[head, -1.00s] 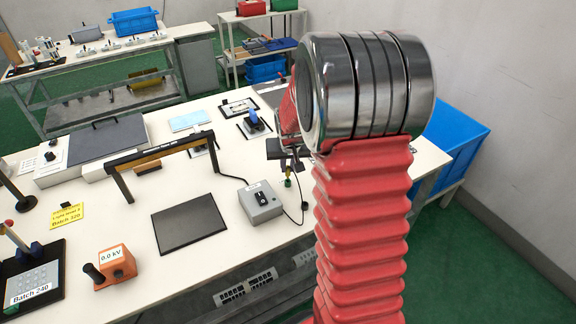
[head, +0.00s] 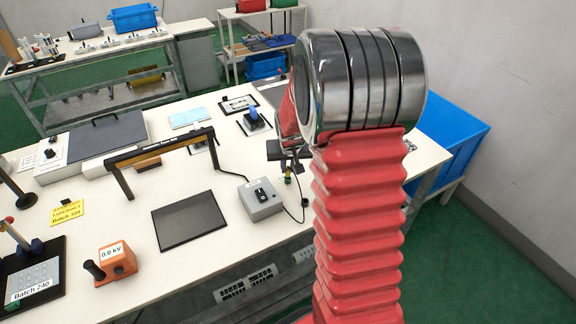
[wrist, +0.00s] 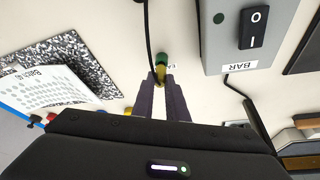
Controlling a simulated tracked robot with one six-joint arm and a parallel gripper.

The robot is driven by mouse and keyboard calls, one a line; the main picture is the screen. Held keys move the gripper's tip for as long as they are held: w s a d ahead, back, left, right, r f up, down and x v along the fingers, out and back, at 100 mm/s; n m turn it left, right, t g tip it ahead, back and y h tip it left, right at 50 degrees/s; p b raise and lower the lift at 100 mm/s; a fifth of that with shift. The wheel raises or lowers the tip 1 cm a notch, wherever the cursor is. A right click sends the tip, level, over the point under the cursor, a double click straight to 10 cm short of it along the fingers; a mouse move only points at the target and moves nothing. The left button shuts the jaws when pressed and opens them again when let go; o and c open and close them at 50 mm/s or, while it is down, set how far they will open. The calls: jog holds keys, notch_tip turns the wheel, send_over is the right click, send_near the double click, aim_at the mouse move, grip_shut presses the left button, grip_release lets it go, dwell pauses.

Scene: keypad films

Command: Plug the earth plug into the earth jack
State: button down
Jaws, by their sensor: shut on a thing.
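My gripper (wrist: 161,88) is shut on the earth plug (wrist: 161,62), a small green and yellow plug with a black cable running up from it. In the head view my gripper (head: 287,160) hangs near the right end of the white bench, with the plug (head: 288,180) below its fingertips. A white label (wrist: 173,66) starting with "E" lies on the bench beside the plug, partly hidden by a finger. I cannot make out the earth jack. I cannot tell whether the plug touches the bench.
A grey switch box (wrist: 237,32) marked "BAR" stands right of the plug in the wrist view; it also shows in the head view (head: 261,199). A speckled plate with a "Batch" sheet (wrist: 50,82) lies to the left. A black frame (head: 160,150) stands further left on the bench.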

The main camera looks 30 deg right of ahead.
jog(key=shift+f, duration=0.4)
jog(key=c, duration=1.7)
grip_release()
jog(key=shift+o, duration=0.2)
jog(key=shift+r, duration=0.1)
jog(key=v, duration=1.3)
jog(key=shift+r, duration=0.25)
jog(key=shift+s+a, duration=0.1)
jog(key=shift+s, duration=0.1)
